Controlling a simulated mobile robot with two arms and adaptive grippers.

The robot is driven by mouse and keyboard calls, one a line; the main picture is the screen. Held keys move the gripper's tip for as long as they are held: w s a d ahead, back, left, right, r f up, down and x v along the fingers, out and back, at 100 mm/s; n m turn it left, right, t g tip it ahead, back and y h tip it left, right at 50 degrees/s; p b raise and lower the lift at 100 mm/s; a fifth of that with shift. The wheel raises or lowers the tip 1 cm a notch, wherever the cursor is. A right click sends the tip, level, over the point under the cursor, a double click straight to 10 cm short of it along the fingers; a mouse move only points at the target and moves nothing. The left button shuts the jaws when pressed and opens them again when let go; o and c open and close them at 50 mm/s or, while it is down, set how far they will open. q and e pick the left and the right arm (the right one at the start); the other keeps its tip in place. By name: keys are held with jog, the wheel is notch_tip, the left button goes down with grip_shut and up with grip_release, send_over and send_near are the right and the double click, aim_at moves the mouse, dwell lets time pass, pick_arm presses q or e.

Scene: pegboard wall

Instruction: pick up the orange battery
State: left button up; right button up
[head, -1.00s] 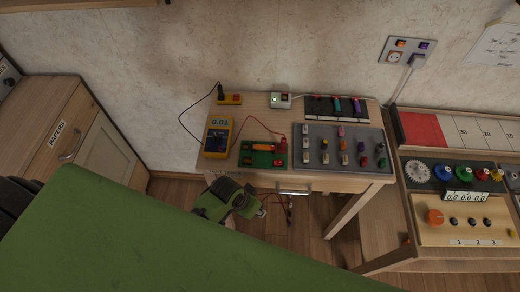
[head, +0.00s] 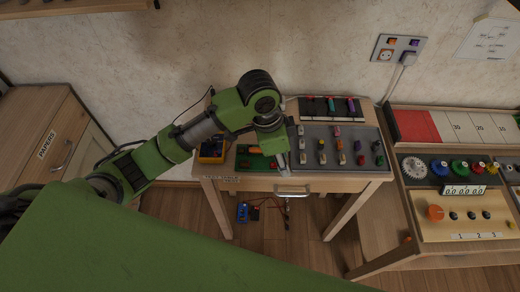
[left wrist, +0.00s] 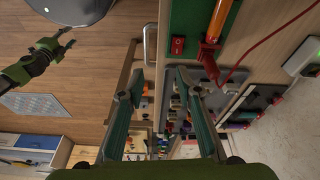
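The orange battery (head: 256,150) lies on a green board (head: 243,160) on the small wooden table, partly hidden by my left arm in the head view. In the left wrist view the battery (left wrist: 219,20) shows at the top, right of the fingers, with a red end piece by a red wire. My left gripper (head: 283,167) is at the table's front, just right of the green board. In the left wrist view my left gripper (left wrist: 155,78) has its fingers apart with nothing between them. My right gripper (left wrist: 62,42) shows at upper left in that view, fingers apart, far from the battery.
A grey panel (head: 330,168) with several small coloured pieces lies right of the battery. A yellow meter (head: 212,150) stands to its left, partly covered by my arm. A drawer handle (head: 292,190) juts from the table front. A workbench with dials (head: 455,172) stands at right.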

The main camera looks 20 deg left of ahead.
pick_arm(q)
jog(key=w+a+r+m+g+y, duration=0.1)
jog(key=w+a+r+m+y, duration=0.15)
jog(key=w+a+r, duration=0.45)
jog(key=shift+n, duration=0.45)
jog(key=f, duration=0.2)
jog(key=s+f, duration=0.1)
jog(key=f, duration=0.1)
jog(key=a+f, duration=0.1)
jog(key=f, duration=0.1)
jog(key=shift+s+p, duration=0.35)
notch_tip(320, 180, down, 4)
jog(key=shift+f+p, duration=0.1)
jog(key=shift+p, duration=0.5)
jog(key=shift+f, duration=0.5)
grip_shut()
